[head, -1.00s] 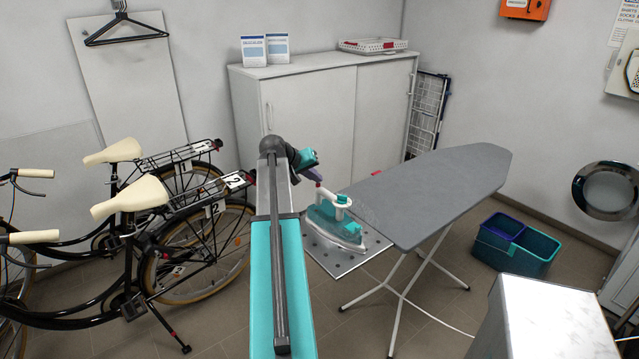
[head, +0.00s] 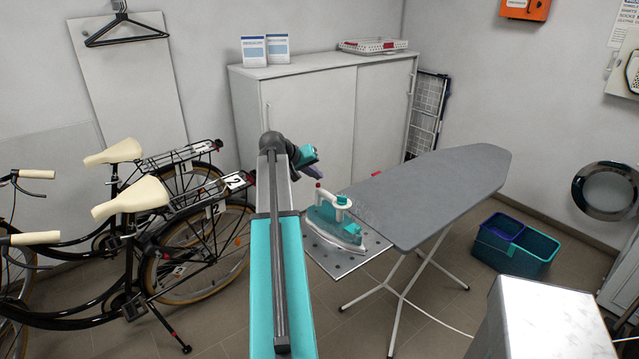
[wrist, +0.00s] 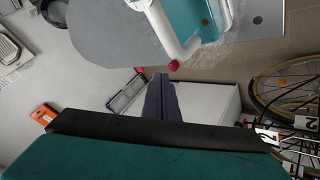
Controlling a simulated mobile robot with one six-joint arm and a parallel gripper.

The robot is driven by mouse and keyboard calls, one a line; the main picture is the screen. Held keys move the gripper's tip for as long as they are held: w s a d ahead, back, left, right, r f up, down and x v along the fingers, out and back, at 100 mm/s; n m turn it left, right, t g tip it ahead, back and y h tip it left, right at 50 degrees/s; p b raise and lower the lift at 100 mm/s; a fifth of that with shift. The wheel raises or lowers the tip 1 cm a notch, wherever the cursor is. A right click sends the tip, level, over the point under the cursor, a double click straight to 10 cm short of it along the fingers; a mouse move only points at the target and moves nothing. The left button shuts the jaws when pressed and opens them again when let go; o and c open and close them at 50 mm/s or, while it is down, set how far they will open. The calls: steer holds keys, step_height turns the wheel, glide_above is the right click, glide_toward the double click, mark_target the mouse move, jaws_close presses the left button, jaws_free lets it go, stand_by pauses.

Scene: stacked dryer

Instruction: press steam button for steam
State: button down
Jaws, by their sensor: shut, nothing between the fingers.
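A teal and white iron (head: 328,222) rests on the perforated metal plate (head: 322,256) at the left end of the ironing board. A small red button (head: 318,185) sits at the end of its white handle (head: 330,196). In the wrist view the red button (wrist: 174,65) shows just beyond and right of my fingertips. My gripper (head: 317,180) is shut and empty, its purple fingers (wrist: 160,98) pointing down close above the button. I cannot tell whether they touch it. A faint whitish haze shows beside the iron in the wrist view; I cannot tell if it is steam.
The grey ironing board (head: 430,190) extends to the right of the iron. Bicycles (head: 150,220) stand at left, a white cabinet (head: 315,115) behind. Teal and purple tubs (head: 515,245) are on the floor at right. A red object (head: 376,173) lies at the board's far edge.

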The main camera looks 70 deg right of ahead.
steer(key=shift+r, duration=0.1)
steer(key=shift+r+p, duration=1.2)
steer(key=shift+r, duration=1.2)
stand_by(1.2)
